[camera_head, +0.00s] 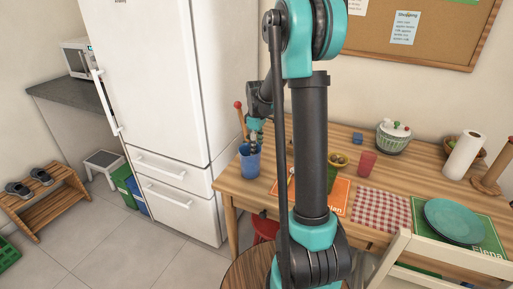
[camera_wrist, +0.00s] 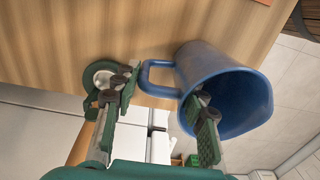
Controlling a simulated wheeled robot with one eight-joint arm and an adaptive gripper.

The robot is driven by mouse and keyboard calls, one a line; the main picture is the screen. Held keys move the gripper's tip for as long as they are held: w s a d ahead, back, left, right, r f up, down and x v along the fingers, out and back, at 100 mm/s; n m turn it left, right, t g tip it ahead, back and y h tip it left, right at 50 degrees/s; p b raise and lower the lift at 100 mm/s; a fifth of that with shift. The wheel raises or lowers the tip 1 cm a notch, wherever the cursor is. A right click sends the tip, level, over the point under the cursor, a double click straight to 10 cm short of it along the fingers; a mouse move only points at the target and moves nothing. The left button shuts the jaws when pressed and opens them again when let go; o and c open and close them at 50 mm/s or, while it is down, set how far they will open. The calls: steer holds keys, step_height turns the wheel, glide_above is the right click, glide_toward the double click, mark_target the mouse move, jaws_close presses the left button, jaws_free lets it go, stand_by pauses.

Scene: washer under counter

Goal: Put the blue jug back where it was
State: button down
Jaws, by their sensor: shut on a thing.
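The blue jug (camera_head: 249,162) is at the left end of the wooden table in the head view, close to the table's edge. It also shows in the wrist view (camera_wrist: 235,100), with its open mouth towards the camera and its handle on the left. My gripper (camera_head: 254,142) is over the jug from above. In the wrist view my gripper (camera_wrist: 163,88) is shut on the jug, with the handle side between its fingers. The right finger overlaps the jug's mouth. I cannot tell whether the jug's base touches the table.
The wooden table (camera_head: 235,186) also carries an orange placemat (camera_head: 341,190), a red cup (camera_head: 367,163), a small bowl (camera_head: 339,160) and a teal plate (camera_head: 452,220). A white fridge (camera_head: 160,80) stands left of the table. My arm hides part of the tabletop.

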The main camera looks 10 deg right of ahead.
steer(key=c, duration=0.9)
jaws_free()
steer(key=shift+o, duration=0.2)
step_height(320, 180, up, 12)
steer(key=shift+f, duration=0.1)
steer(key=s+f+m+t, duration=0.2)
steer(key=s+f+m, duration=0.3)
steer(key=s, duration=0.8)
steer(key=s+f+m+t, duration=0.2)
steer(key=s+f+m, duration=0.3)
steer(key=s, duration=0.9)
step_height(320, 180, down, 4)
steer(key=shift+d+r+m, duration=0.15)
steer(key=shift+d+m, duration=0.05)
steer(key=shift+m, duration=0.2)
